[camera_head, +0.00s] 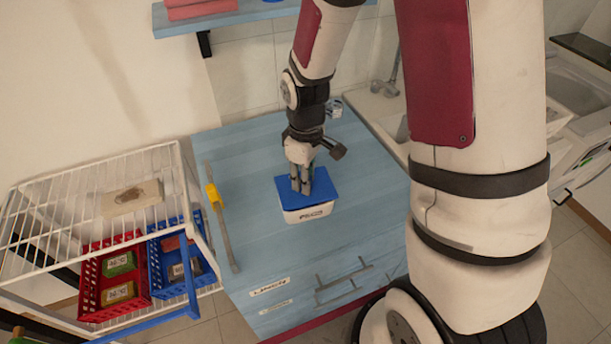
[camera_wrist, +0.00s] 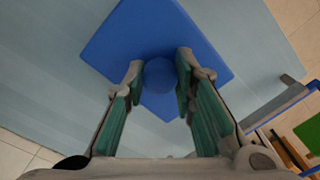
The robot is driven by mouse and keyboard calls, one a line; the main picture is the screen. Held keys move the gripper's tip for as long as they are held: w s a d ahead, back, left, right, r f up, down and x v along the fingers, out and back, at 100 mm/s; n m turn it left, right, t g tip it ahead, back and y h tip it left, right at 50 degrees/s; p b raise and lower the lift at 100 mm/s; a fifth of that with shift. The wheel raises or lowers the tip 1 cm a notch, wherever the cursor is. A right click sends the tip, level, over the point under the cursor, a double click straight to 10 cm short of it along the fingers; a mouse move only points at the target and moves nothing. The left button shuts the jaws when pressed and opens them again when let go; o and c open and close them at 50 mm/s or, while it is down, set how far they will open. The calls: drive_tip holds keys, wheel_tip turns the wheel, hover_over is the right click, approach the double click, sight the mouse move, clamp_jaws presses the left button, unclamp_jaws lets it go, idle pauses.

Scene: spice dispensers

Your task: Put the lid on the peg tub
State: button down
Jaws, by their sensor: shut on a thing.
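The blue lid (camera_head: 319,188) lies over the white peg tub (camera_head: 310,213) on the blue tabletop. The tub's white front with a dark label shows below the lid's edge. I cannot tell whether the lid is fully seated. My gripper (camera_head: 302,188) points down onto the lid from above. In the wrist view the blue lid (camera_wrist: 142,40) fills the middle. Its round knob (camera_wrist: 160,75) sits between the fingertips of my gripper (camera_wrist: 160,78), which is shut on it. The tub is hidden under the lid in the wrist view.
The blue tabletop (camera_head: 250,160) is clear around the tub. A grey bar with a yellow piece (camera_head: 214,196) runs along its left side. A white wire rack (camera_head: 90,200) with a red basket (camera_head: 88,292) and a blue basket (camera_head: 157,272) stands left. A sink (camera_head: 575,95) is at the right.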

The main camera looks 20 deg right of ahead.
drive_tip(key=shift+f, duration=0.4)
idle(0.4)
drive_tip(key=c, duration=1.2)
unclamp_jaws()
drive_tip(key=shift+c, duration=0.2)
drive_tip(key=shift+r, duration=0.1)
wheel_tip(320, 180, up, 12)
